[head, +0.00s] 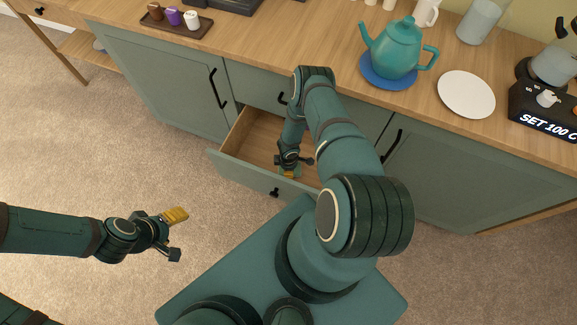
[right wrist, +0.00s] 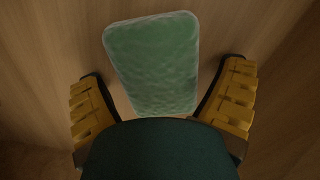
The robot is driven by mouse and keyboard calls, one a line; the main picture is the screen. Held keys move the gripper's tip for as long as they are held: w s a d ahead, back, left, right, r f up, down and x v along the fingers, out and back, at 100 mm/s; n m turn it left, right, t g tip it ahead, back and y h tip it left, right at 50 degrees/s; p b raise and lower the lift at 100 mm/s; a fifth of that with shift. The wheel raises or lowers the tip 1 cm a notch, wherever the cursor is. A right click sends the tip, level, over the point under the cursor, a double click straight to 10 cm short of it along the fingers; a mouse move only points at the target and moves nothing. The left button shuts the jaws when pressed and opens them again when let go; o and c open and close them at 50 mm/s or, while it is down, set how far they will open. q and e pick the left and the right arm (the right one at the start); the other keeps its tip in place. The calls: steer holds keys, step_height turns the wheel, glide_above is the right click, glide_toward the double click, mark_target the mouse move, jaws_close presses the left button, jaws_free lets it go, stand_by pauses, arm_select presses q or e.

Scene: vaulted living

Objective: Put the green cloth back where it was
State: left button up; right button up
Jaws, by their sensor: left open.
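The green cloth (right wrist: 152,62) is a flat, rounded rectangle lying on the wooden floor of the open drawer (head: 248,137). In the right wrist view its near end is hidden behind my gripper's dark body. My right gripper (head: 289,172) reaches down inside the drawer. Its yellow-padded fingers (right wrist: 163,105) are spread on either side of the cloth, with a gap on each side. In the head view this gripper mostly hides the cloth. My left gripper (head: 176,234) is open and empty over the carpet, left of the drawer.
The counter above the drawer holds a teal teapot (head: 396,45) on a blue mat (head: 388,82), a white plate (head: 466,94), a small tray (head: 176,27) with cups, and a black device (head: 545,108) reading "SET 100 C". Carpet at left is clear.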

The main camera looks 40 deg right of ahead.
steer(key=shift+r, duration=0.1)
step_height(320, 180, up, 12)
steer(key=p, duration=0.6)
steer(key=shift+r, duration=0.15)
stand_by(0.4)
